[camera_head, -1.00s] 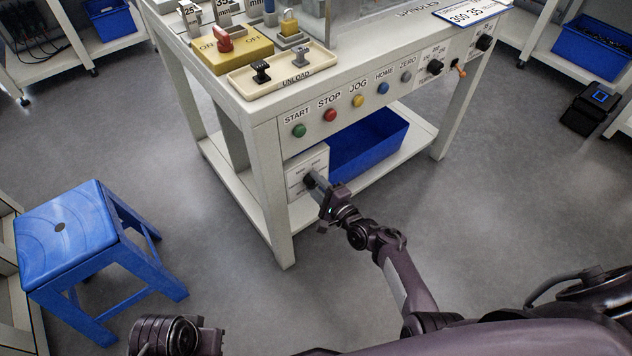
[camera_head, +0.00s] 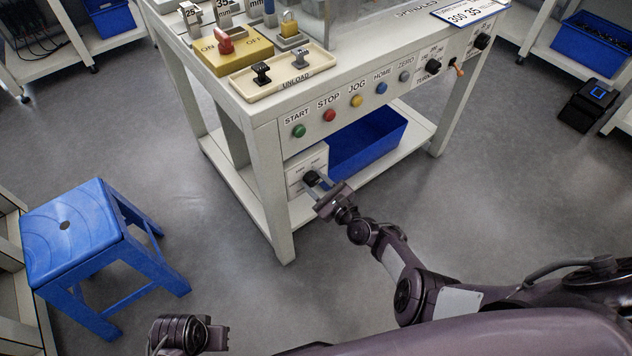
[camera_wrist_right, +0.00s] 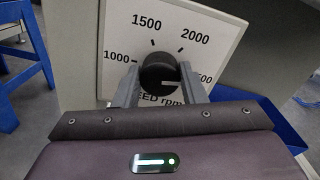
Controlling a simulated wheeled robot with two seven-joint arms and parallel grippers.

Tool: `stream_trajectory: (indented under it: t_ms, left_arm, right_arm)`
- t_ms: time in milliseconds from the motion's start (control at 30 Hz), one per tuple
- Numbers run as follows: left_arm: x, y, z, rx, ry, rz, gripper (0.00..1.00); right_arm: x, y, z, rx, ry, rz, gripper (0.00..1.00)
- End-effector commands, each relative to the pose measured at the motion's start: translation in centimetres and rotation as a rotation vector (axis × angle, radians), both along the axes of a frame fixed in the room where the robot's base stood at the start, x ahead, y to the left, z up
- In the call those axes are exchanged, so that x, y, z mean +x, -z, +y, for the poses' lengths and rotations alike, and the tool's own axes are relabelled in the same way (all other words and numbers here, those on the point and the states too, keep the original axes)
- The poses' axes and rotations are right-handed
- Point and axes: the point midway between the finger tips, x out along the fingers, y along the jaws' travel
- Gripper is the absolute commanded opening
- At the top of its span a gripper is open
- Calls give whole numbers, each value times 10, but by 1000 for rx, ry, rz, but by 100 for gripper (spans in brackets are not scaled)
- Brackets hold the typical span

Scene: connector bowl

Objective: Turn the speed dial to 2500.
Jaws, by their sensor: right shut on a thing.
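The speed dial is a black knob (camera_wrist_right: 158,72) with a white pointer line, on a white panel (camera_wrist_right: 180,18) marked 1000, 1500, 2000 and a partly hidden number ending in 500. The pointer points right, toward that last number. In the head view the knob (camera_head: 310,178) is on the small white box (camera_head: 294,182) under the table top. My right gripper (camera_wrist_right: 160,80) is shut on the knob, one finger on each side. The fingers hide part of the lower lettering. It also shows in the head view (camera_head: 316,186).
A blue bin (camera_head: 368,143) stands on the lower shelf right of the box. The table's front leg (camera_head: 276,205) is just left of it. Coloured buttons line the table front (camera_head: 340,108) above. A blue stool (camera_head: 75,235) stands at left on open floor.

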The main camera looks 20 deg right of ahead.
Motion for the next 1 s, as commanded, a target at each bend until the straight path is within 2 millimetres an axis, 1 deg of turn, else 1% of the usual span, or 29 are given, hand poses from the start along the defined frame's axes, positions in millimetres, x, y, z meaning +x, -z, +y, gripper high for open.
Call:
stream_trajectory:
  t_ms: [200, 400, 967, 1000]
  left_arm:
    - [0, 5, 0, 0, -2, -2, 0]
    - [1, 5, 1, 0, -3, -4, 0]
    - [0, 8, 1, 0, -3, -1, 0]
    - [0, 8, 1, 0, -3, -1, 0]
  right_arm:
    - [1, 0, -1, 114, 0, 41, 15]
    - [0, 0, -1, 173, 1, 64, 15]
    - [0, 0, -1, 197, 0, 72, 15]
    - [0, 0, -1, 197, 0, 72, 43]
